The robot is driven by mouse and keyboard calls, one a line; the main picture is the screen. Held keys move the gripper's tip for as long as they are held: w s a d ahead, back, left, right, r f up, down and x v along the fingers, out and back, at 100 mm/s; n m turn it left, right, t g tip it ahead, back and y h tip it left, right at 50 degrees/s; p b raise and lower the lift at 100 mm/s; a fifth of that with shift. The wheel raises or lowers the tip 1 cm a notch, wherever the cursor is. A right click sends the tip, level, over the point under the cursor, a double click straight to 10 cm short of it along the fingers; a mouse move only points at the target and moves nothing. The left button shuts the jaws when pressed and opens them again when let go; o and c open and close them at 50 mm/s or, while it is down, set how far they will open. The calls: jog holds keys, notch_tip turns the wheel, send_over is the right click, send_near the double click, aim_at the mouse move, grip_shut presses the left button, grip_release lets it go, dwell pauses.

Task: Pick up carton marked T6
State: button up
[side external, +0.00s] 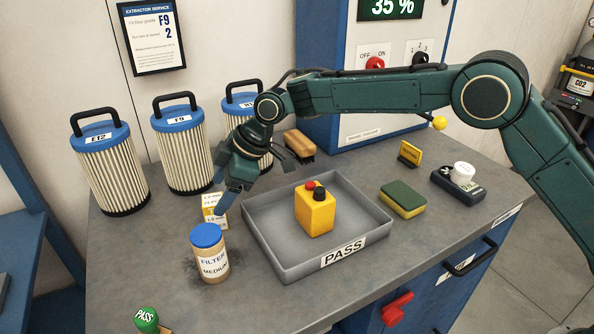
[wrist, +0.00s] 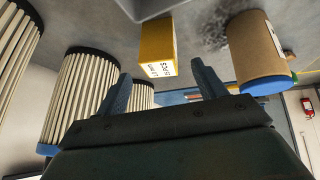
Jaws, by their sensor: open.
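My gripper (side external: 223,188) is tilted down, just above and behind the carton. In the wrist view my gripper (wrist: 161,78) has its fingers apart with nothing between them.
A jar with a blue lid (side external: 209,254) stands close in front of the carton. A grey PASS tray (side external: 275,258) holding a yellow box with red and black knobs (side external: 315,211) lies to the right. Pleated filters (side external: 182,145) stand behind. A brush (side external: 299,146) lies behind the tray.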

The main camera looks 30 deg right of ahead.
aim_at(215, 199)
jog(key=shift+x, duration=1.5)
jog(key=c, duration=1.2)
jog(key=shift+o, duration=0.2)
